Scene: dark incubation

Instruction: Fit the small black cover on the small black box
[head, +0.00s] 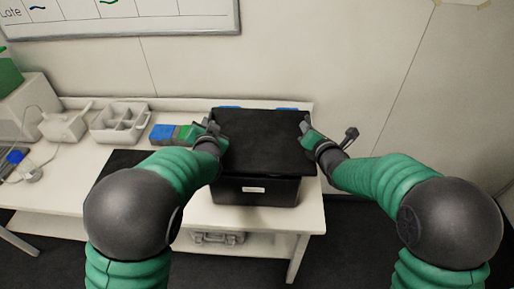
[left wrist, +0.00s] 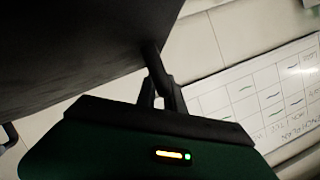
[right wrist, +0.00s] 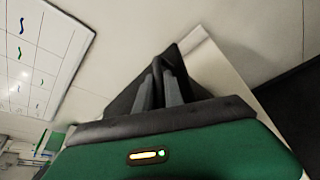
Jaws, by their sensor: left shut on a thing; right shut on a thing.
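The small black box (head: 256,191) stands near the front edge of the white table, its front wall with a pale label showing. The black cover (head: 262,145) lies flat-looking over the top of the box and hides its opening; whether it is seated or slightly above the rim I cannot tell. My left gripper (head: 213,127) is shut on the cover's left side. My right gripper (head: 306,128) is shut on its right side. In the left wrist view the cover (left wrist: 75,40) is a large dark sheet running to my fingers. In the right wrist view its dark edge (right wrist: 128,98) shows beside my fingers.
A grey divided tray (head: 119,122) stands further left. A dark flat mat (head: 122,163) lies on the table behind my left arm. The wall is close behind; a case (head: 214,238) sits on the lower shelf.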

